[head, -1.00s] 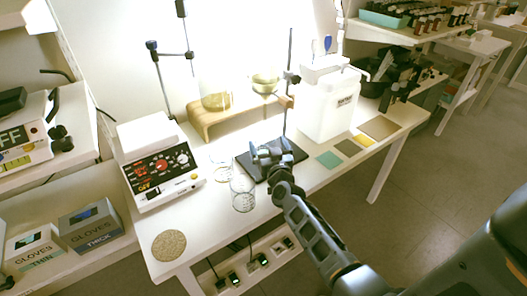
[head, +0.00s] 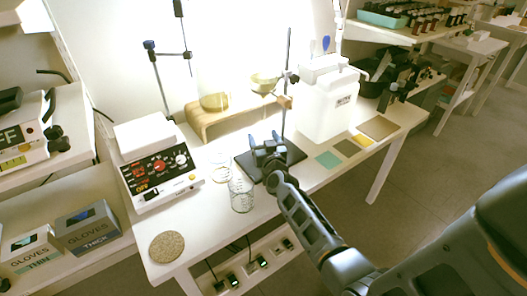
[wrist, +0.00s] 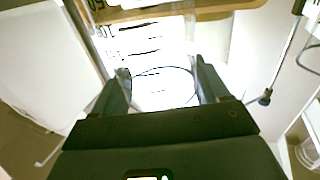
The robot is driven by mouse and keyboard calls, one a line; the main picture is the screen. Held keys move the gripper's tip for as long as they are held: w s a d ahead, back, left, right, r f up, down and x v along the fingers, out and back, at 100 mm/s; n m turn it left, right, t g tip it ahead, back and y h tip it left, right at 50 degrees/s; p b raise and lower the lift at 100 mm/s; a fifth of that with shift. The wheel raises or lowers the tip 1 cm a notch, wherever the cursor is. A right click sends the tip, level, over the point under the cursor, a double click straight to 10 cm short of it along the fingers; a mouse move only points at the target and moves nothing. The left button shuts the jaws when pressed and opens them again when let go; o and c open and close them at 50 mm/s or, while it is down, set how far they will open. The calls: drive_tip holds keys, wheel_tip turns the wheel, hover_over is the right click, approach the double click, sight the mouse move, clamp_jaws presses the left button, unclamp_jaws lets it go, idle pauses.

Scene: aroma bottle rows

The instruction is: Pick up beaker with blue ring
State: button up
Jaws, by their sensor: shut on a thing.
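My gripper (head: 266,143) is over the dark stand base on the bench in the head view. In the wrist view my gripper (wrist: 162,88) is shut on a clear glass beaker (wrist: 160,100), with a finger on each side of its thin bluish ring. Dark graduation marks show beyond the ring. The held beaker cannot be made out clearly in the head view. A clear graduated beaker (head: 241,194) stands to the left of my gripper, with a lower clear glass vessel (head: 221,172) behind it. The ring colours on these two cannot be told.
The stand base (head: 291,152) and its upright rod (head: 287,75) are close to my gripper. A white jug (head: 328,105) is on the right, a wooden riser (head: 215,121) behind, and a hotplate (head: 160,170) on the left. A cork mat (head: 167,246) lies at the front left.

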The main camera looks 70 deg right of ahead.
drive_tip(key=c, duration=0.7)
drive_tip(key=shift+o, duration=0.2)
drive_tip(key=shift+r, duration=0.15)
